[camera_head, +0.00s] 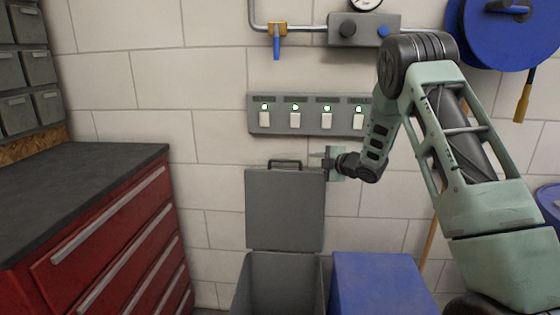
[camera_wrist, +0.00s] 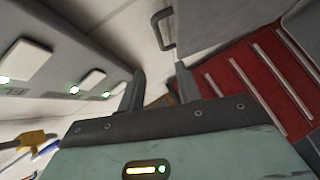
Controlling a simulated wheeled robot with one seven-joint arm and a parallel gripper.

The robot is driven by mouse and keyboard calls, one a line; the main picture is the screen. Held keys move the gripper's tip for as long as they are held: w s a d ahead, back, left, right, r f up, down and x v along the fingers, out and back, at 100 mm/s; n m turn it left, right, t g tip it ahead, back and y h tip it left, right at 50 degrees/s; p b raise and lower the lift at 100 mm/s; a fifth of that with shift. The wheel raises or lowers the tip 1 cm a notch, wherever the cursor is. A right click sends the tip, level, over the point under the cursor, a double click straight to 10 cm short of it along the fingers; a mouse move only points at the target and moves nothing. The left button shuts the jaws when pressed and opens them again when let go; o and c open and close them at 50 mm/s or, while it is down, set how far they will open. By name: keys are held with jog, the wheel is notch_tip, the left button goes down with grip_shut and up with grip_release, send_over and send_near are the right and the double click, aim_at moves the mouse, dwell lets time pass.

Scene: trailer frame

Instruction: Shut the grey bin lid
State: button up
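The grey bin lid (camera_head: 285,215) stands open and upright against the wall, above the open grey bin (camera_head: 280,285). Its dark handle (camera_head: 285,163) is on its top edge. My gripper (camera_head: 322,163) is at the lid's upper right corner, to the right of the handle; whether it touches the lid is unclear. In the wrist view my gripper (camera_wrist: 160,85) has its two fingers apart with nothing held between them. The handle (camera_wrist: 163,30) shows beyond the fingertips, next to the grey lid (camera_wrist: 220,22).
A switch panel (camera_head: 310,116) with several green lights is on the wall just above the lid. A blue bin (camera_head: 378,285) stands right of the grey bin. A red drawer cabinet (camera_head: 105,240) stands at left. A gauge and pipework (camera_head: 300,28) are higher on the wall.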

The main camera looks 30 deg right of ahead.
aim_at(285, 161)
jog(key=p+x, duration=0.2)
jog(key=x, duration=1.3)
jog(key=shift+w+a+f, duration=0.2)
jog(key=shift+w, duration=0.1)
grip_shut()
